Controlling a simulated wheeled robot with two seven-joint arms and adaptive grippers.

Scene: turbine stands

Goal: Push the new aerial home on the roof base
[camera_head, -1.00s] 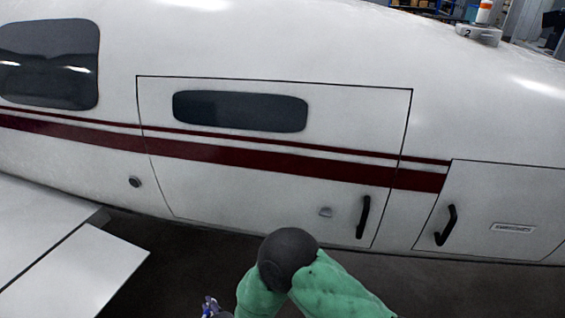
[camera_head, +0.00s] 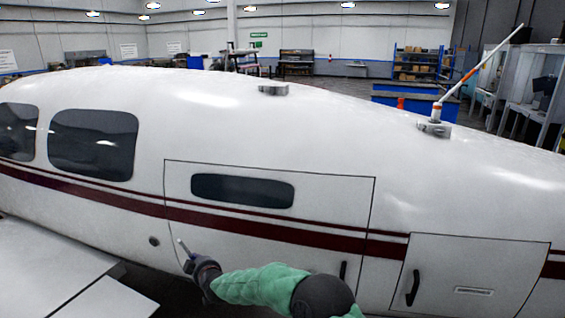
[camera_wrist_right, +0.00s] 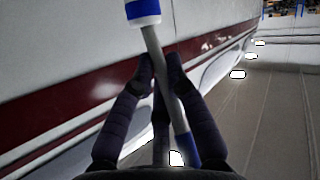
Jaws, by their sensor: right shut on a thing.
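The new aerial, a white rod with blue bands, is in my right gripper; the wrist view shows its rod (camera_wrist_right: 158,55) running between the dark fingers, with a white and blue collar at the top and a blue lower part. In the head view my right gripper (camera_head: 190,257) is shut on it in front of the fuselage, below the door window, with a short pale piece of the aerial (camera_head: 183,247) pointing up. A grey roof base (camera_head: 273,90) on top of the fuselage has nothing standing on it. It is well above and right of the gripper.
A second roof base (camera_head: 434,129) at the right carries a leaning white aerial (camera_head: 482,62) with orange bands. The white fuselage (camera_head: 330,130) fills the middle. A wing (camera_head: 45,265) lies at lower left. Shelves and a blue bench stand behind.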

